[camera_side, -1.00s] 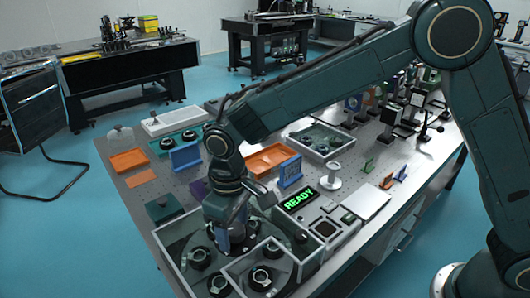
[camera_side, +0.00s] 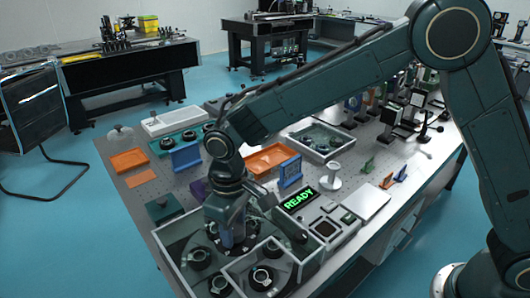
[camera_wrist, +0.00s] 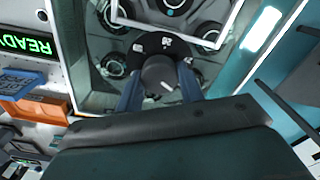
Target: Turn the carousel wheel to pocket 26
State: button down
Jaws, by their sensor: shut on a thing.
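The carousel wheel (camera_side: 230,256) lies low in a grey-walled glass-like case at the table's near end, with several black ring-shaped holders around it. In the wrist view, a dark round knob (camera_wrist: 160,74) with a white mark stands at the hub. My gripper (camera_wrist: 159,88) points down with its two blue fingers on either side of the knob, shut on it. In the side view my gripper (camera_side: 230,236) stands over the wheel and hides the knob. Small white labels (camera_wrist: 167,42) show beside the knob; their numbers are too small to read.
A display (camera_side: 299,199) reading READY in green stands just right of the case. The case's walls (camera_side: 174,256) rise close around my gripper. Orange trays (camera_side: 268,158) and blue upright holders (camera_side: 290,171) stand behind it.

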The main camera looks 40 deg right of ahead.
jog(key=shift+n, duration=5.9)
jog(key=shift+s+r+n, duration=0.1)
jog(key=shift+n, duration=6)
jog(key=c, duration=0.9)
grip_release()
